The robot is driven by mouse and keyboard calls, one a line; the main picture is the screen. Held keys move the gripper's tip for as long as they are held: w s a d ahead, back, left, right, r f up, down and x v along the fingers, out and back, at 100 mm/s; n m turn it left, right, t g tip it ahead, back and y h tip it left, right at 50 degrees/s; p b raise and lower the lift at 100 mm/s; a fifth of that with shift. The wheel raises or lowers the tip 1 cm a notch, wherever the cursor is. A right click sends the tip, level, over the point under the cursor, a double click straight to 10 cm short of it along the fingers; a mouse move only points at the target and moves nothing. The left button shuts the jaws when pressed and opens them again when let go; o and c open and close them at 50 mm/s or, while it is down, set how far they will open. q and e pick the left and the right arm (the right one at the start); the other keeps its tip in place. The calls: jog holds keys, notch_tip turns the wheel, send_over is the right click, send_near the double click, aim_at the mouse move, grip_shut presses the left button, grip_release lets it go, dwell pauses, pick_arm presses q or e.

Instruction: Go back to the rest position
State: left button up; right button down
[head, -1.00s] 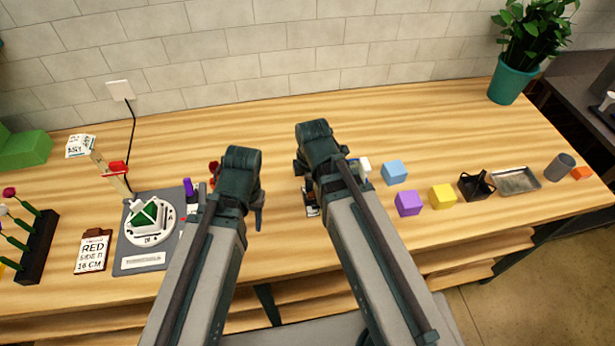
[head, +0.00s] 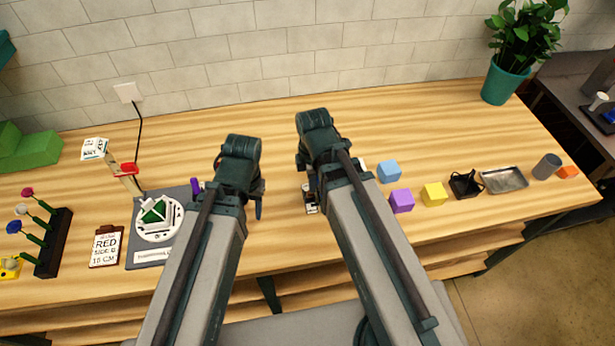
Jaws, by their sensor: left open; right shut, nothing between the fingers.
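My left gripper (head: 257,205) shows only in part beyond the end of my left arm, pointing down over the middle of the worktable (head: 440,115). It is open, and I see nothing held in it. My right gripper (head: 311,185) is mostly hidden behind my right arm, also over the middle of the table. It is shut and empty. Both arms reach forward side by side from the bottom of the head view, with a narrow strip of bare wood between them. A small black-and-white item (head: 310,203) shows beside the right arm; I cannot tell what it is.
At right are blue (head: 389,171), purple (head: 401,201) and yellow (head: 434,195) cubes, a metal tray (head: 504,181) and a potted plant (head: 507,85).

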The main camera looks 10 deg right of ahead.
jog(key=shift+w, duration=0.15)
jog(key=shift+f, duration=0.1)
jog(key=s+a+f+m+h+b, duration=0.1)
jog(key=s+a+f+m+b, duration=0.2)
jog(key=m, duration=1.1)
jog(key=shift+s+a+f+b, duration=0.2)
jog(key=shift+s+a+b, duration=0.1)
jog(key=shift+s+a, duration=0.9)
